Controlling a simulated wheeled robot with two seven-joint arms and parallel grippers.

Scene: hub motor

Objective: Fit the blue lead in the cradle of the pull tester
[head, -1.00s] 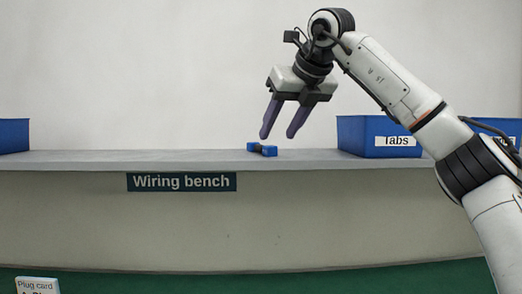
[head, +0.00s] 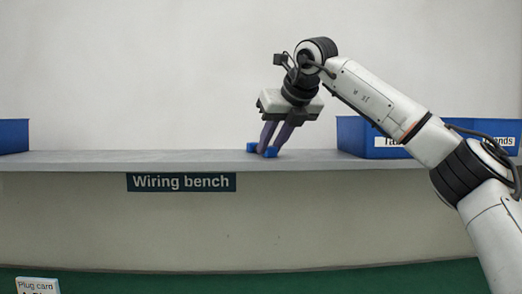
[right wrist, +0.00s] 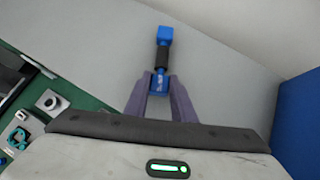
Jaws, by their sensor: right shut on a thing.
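The blue lead has two blue blocks at its ends and a black middle. It lies on the wiring bench's grey top, and its blue ends show in the head view (head: 252,147). My right gripper (head: 269,150) reaches down to the bench top, shut on the lead's near end. In the right wrist view the gripper's purple fingers (right wrist: 160,84) close on the near blue block; the black middle and far blue block (right wrist: 165,34) stick out beyond them. I cannot make out the pull tester or its cradle for certain. My left gripper is out of view.
Blue bins stand on the bench, one at the left (head: 13,135) and labelled ones at the right (head: 352,137). The bench front carries a "Wiring bench" sign (head: 181,182). In the right wrist view a grey block with a round top (right wrist: 52,102) sits on green at the left.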

